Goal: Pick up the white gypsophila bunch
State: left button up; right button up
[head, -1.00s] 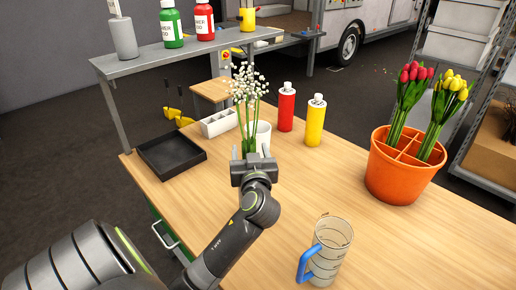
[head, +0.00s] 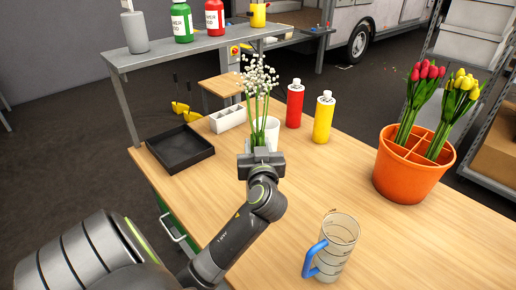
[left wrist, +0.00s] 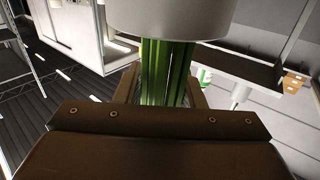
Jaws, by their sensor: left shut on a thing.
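The white gypsophila bunch (head: 259,75) stands upright near the far-left part of the table, with small white blooms on green stems. My left gripper (head: 261,152) is shut on its stems, low down. In the left wrist view the green stems (left wrist: 167,75) run between the two fingers. A white cylinder (left wrist: 168,18) covers the top of that view, at the end of the stems. In the head view a white cup (head: 272,133) is just behind the stems; whether they stand in it I cannot tell. My right gripper is not in view.
An orange pot (head: 407,180) holds red tulips (head: 421,88) and yellow tulips (head: 454,100) at the right. Red (head: 295,107) and yellow (head: 324,118) bottles stand behind the cup. A black tray (head: 180,149) lies left; a blue-handled jug (head: 337,247) is in front.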

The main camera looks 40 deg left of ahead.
pick_arm(q)
notch_tip(320, 180, up, 26)
jog(key=shift+f+p, duration=0.1)
jog(key=shift+p, duration=1)
jog(key=shift+r, duration=1)
